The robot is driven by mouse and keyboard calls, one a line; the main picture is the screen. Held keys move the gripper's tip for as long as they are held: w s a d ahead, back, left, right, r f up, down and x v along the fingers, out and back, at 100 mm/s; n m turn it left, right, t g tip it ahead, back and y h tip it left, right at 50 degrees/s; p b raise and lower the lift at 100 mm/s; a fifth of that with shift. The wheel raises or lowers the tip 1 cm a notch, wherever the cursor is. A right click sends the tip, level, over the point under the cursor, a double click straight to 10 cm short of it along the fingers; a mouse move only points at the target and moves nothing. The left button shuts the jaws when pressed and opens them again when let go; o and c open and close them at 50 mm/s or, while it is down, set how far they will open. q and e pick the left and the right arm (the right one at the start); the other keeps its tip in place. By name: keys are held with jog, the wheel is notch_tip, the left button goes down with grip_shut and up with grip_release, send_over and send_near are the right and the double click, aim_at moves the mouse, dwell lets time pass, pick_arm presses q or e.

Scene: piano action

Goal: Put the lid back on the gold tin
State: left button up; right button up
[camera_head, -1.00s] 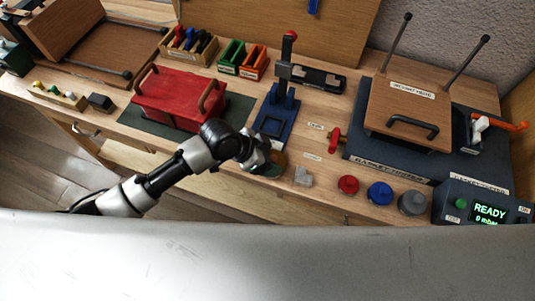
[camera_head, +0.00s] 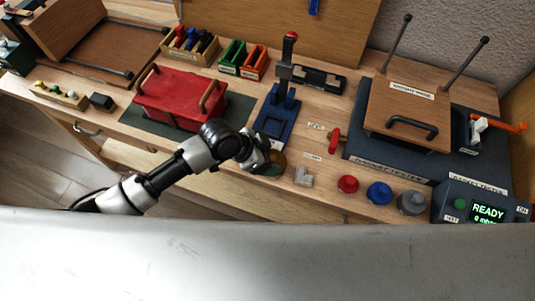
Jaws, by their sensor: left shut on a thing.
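My left gripper (camera_head: 268,162) is low over the front edge of the bench, in front of the blue press. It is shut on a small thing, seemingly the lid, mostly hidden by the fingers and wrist. A round gold-brown piece (camera_head: 279,160) shows just right of the fingertips; it appears to be part of the gold tin or its lid, and I cannot tell which. Whether lid and tin touch is hidden. My right gripper is not in view.
A grey angled bracket (camera_head: 303,176) stands just right of the gripper. Red (camera_head: 348,184), blue (camera_head: 379,193) and grey (camera_head: 411,202) knobbed pieces line the front edge. The blue press (camera_head: 275,118) stands behind, a red box (camera_head: 180,98) at left.

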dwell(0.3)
pick_arm(q)
grip_shut()
dwell(0.4)
jog(key=shift+w+a+p, duration=0.3)
jog(key=shift+a+p, duration=0.2)
jog(key=shift+a, duration=0.1)
dwell(0.8)
jog(key=o, duration=0.5)
grip_release()
